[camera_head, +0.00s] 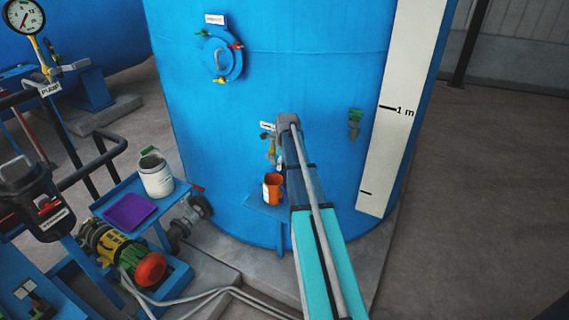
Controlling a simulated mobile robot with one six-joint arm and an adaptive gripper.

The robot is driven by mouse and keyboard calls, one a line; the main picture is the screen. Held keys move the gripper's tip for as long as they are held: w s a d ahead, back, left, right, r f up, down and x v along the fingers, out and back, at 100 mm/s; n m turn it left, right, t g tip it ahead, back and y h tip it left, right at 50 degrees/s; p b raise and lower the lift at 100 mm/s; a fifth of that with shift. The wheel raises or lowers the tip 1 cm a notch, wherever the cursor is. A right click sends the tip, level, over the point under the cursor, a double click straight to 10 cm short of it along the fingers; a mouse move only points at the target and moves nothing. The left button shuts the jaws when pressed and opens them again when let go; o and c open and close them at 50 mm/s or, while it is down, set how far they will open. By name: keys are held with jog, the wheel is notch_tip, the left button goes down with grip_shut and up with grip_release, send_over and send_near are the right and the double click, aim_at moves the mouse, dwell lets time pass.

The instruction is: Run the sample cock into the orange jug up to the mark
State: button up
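The orange jug (273,189) stands upright on a small blue shelf (262,208) at the foot of the blue tank. A pale patch shows on its side, but no mark or fill level can be made out. The sample cock (272,151), a small brass-coloured fitting, is on the tank wall above the jug, under a small white label. My arm crosses in front, just right of cock and jug, and covers part of both surroundings. My gripper cannot be made out; it seems hidden by the arm. No liquid stream is visible.
The tank (330,70) carries a flanged port (222,58) with small valves, a green valve (355,123) and a white level scale (400,110). At left are a bench with a purple tray (131,212) and white can (155,176), and a pump (120,250). Hoses cross the lower floor; right floor is clear.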

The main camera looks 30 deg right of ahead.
aim_at(283, 164)
jog(key=shift+s+r, duration=0.1)
jog(key=shift+r, duration=0.05)
dwell(0.4)
notch_tip(283, 164, up, 9)
jog(key=p, duration=0.9)
jog(key=shift+s, duration=0.1)
jog(key=shift+r+p, duration=0.45)
jog(key=shift+p, duration=0.1)
